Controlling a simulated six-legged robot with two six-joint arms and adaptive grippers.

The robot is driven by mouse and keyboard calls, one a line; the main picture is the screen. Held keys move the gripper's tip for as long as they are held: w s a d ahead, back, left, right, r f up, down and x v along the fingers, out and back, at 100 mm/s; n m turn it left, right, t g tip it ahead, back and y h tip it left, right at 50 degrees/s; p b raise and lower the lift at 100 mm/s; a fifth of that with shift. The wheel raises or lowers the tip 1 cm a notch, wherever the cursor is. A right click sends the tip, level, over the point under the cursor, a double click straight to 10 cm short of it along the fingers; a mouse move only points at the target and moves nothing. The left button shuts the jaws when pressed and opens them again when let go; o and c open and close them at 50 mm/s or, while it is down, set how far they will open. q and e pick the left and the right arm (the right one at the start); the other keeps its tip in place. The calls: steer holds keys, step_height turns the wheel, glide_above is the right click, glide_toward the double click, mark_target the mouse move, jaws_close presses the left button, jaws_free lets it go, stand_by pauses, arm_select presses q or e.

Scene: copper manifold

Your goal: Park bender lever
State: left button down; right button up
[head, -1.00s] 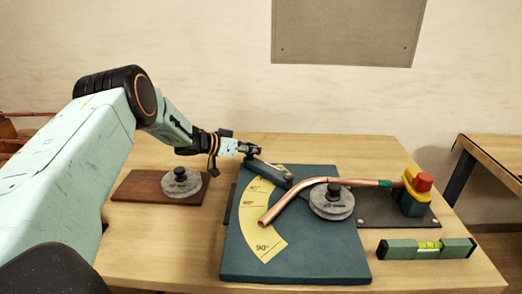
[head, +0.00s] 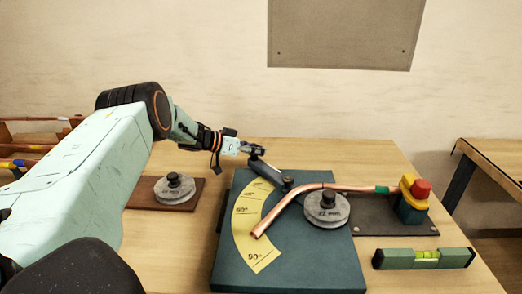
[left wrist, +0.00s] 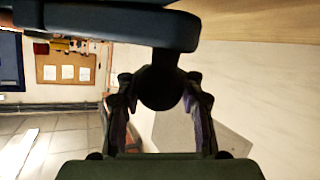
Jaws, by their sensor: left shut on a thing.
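The bender lever (head: 268,172) is a dark blue-grey bar at the back of the blue bender board (head: 300,262). It angles back and left from near the round grey former (head: 327,211). My left gripper (head: 256,151) is shut at the lever's far end. In the left wrist view, the fingers (left wrist: 160,105) close around a black knob (left wrist: 160,90) under the lever bar (left wrist: 120,25). A bent copper pipe (head: 290,203) crosses the former, its free end over the yellow angle scale (head: 250,225). My right gripper is not in view.
A red and yellow clamp block (head: 412,200) stands right of the former. A green level (head: 424,259) lies at front right. A spare grey former (head: 174,188) sits on a brown board at left. The table behind the bender board is clear.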

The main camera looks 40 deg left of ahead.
arm_select(q)
steer(key=shift+w+a+r, duration=0.15)
steer(key=shift+a+r, duration=0.2)
steer(key=shift+r, duration=0.1)
steer(key=c, duration=1.3)
jaws_free()
steer(key=shift+o, duration=1.3)
steer(key=shift+f, duration=0.1)
steer(key=shift+o, duration=1.1)
steer(key=shift+f, duration=0.1)
steer(key=shift+d, duration=0.1)
steer(key=shift+d, duration=0.1)
steer(key=v, duration=1.2)
